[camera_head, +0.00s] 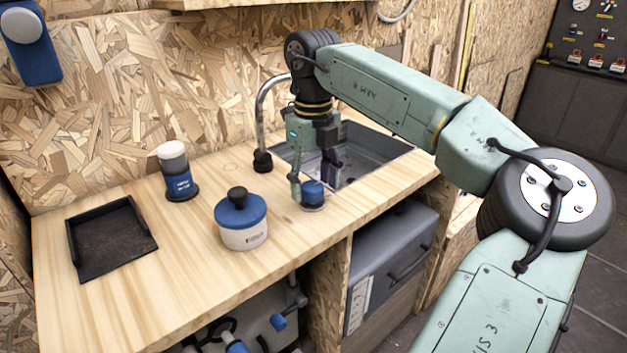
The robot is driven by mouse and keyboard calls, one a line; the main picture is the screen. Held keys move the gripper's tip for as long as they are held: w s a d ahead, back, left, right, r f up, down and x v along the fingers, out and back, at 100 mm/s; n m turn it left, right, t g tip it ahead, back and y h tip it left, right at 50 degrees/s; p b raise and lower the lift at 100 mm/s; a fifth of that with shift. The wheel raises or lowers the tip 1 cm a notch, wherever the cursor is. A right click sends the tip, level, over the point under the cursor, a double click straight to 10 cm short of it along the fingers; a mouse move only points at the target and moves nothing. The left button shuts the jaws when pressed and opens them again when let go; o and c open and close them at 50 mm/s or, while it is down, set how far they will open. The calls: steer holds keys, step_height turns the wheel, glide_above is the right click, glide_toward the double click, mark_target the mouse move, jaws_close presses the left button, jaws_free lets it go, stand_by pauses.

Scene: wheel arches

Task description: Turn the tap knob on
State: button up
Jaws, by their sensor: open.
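A small blue knob (312,193), which looks like the tap knob, stands on the wooden counter at the front left corner of the sink (375,156). The grey curved tap spout (261,120) rises from a black base behind it, at the sink's left side. My gripper (313,180) points down at the knob and is open. One finger reaches down at the knob's left side; the other, dark finger shows above and behind it to the right. I cannot tell whether either finger touches the knob. My gripper and wrist hide part of the sink.
A white pot with a blue lid (241,221) stands left of the knob. A blue and white jar (176,172) and a black tray (110,238) are further left on the counter (180,270). A grey case (390,262) sits under the counter. An OSB wall closes the back.

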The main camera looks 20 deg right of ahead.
mark_target(313, 186)
steer(key=shift+r, duration=0.1)
step_height(313, 186, up, 12)
stand_by(0.5)
stand_by(0.5)
